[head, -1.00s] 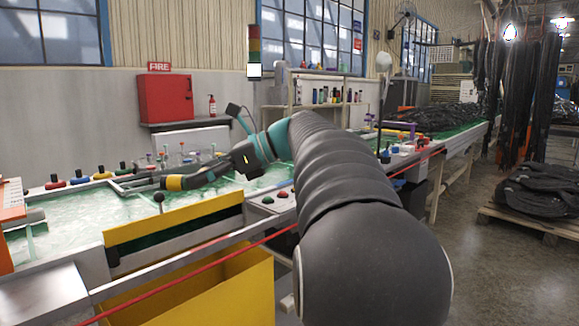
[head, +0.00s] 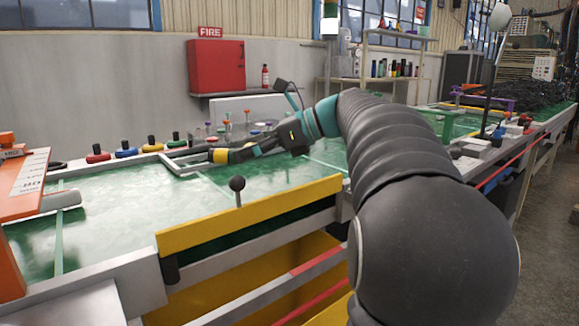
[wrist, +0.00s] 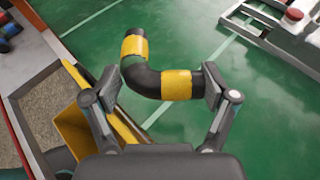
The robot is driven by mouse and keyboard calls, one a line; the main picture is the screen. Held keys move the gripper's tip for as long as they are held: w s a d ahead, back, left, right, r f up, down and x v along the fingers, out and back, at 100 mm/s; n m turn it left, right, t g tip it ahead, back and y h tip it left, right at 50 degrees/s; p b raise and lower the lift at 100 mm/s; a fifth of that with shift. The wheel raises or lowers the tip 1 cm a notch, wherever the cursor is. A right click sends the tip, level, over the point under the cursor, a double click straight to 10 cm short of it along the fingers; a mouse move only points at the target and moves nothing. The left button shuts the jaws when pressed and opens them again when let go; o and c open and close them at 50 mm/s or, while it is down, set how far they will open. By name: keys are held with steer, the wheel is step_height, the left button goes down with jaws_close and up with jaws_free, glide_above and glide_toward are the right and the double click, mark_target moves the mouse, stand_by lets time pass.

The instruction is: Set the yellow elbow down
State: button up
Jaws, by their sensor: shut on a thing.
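The yellow elbow (wrist: 176,84) is a bent black hose with yellow bands. In the wrist view it lies across my gripper (wrist: 160,88), whose two fingers are shut on it from left and right. One end points up and away, over the green surface (wrist: 195,35). In the head view the elbow's yellow band (head: 219,155) shows small at the far end of my arm, over the green table top (head: 130,215). I cannot tell whether the elbow touches the surface.
Several coloured knobs (head: 126,150) line the back edge. A yellow rail (head: 250,213) with a black ball knob runs along the front edge. The green surface at front left is clear.

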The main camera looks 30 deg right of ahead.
steer(key=b, duration=0.2)
glide_above(217, 195)
step_height(217, 195, down, 7)
steer(key=shift+a+r, duration=0.1)
steer(key=shift+f+b, duration=0.65)
steer(key=shift+f, duration=1.4)
steer(key=shift+f, duration=0.15)
steer(key=o, duration=1)
steer(key=shift+c, duration=0.2)
steer(key=shift+r, duration=0.2)
steer(key=p+v, duration=0.2)
steer(key=v, duration=1)
steer(key=shift+f, duration=0.15)
